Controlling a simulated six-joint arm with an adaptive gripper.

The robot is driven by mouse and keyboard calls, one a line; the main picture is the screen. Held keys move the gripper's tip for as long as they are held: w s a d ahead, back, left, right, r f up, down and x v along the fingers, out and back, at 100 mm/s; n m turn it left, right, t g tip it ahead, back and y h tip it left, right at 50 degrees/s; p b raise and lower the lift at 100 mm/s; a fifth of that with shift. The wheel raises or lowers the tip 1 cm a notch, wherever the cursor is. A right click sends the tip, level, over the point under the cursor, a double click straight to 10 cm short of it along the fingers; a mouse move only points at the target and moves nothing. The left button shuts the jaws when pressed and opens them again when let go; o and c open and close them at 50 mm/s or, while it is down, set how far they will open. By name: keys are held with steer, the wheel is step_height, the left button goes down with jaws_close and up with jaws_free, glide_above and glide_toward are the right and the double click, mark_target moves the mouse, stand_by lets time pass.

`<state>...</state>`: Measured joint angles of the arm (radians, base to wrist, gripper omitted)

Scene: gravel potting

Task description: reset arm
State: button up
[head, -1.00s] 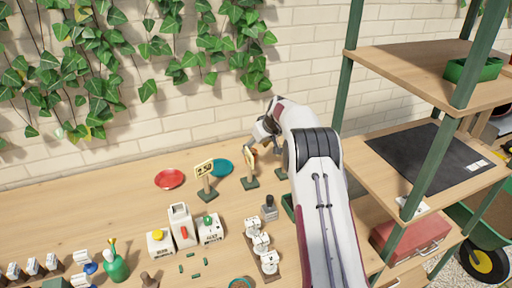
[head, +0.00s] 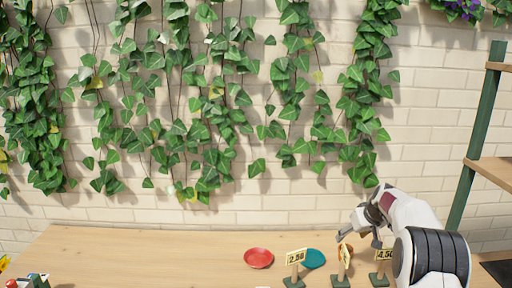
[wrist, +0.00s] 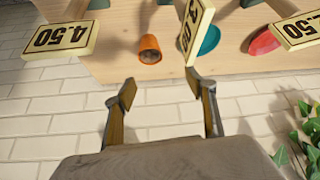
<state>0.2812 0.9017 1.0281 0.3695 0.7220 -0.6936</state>
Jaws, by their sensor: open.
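My gripper (head: 360,239) is open and empty near the wall, above the back of the bench. In the wrist view its two fingers (wrist: 164,92) stand wide apart with nothing between them. A small terracotta pot (wrist: 149,50) stands on the bench beyond the fingertips, apart from them. In the head view the pot (head: 346,249) is partly hidden behind a price sign. My forearm covers the right part of the bench.
Price signs stand close by: a 2.50 sign (head: 295,257), a middle sign (head: 344,257) and a 4.50 sign (head: 384,255). A red saucer (head: 258,258) and a teal saucer (head: 314,259) lie left. Ivy (head: 210,100) hangs on the wall. A shelf post (head: 475,145) stands right.

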steer(key=s+a+r, duration=0.6)
steer(key=s+r, duration=0.4)
steer(key=s, duration=0.2)
steer(key=s+a+r, duration=0.6)
steer(key=s+r, duration=0.4)
steer(key=s, duration=0.3)
steer(key=s+a+f+m, duration=0.1)
steer(key=s+a+f, duration=0.1)
steer(key=s, duration=1.3)
steer(key=s+a+f+m+h, duration=0.1)
steer(key=s+f, duration=0.2)
steer(key=s, duration=1.2)
steer(key=shift+s+a+g, duration=0.2)
steer(key=shift+a+g, duration=0.2)
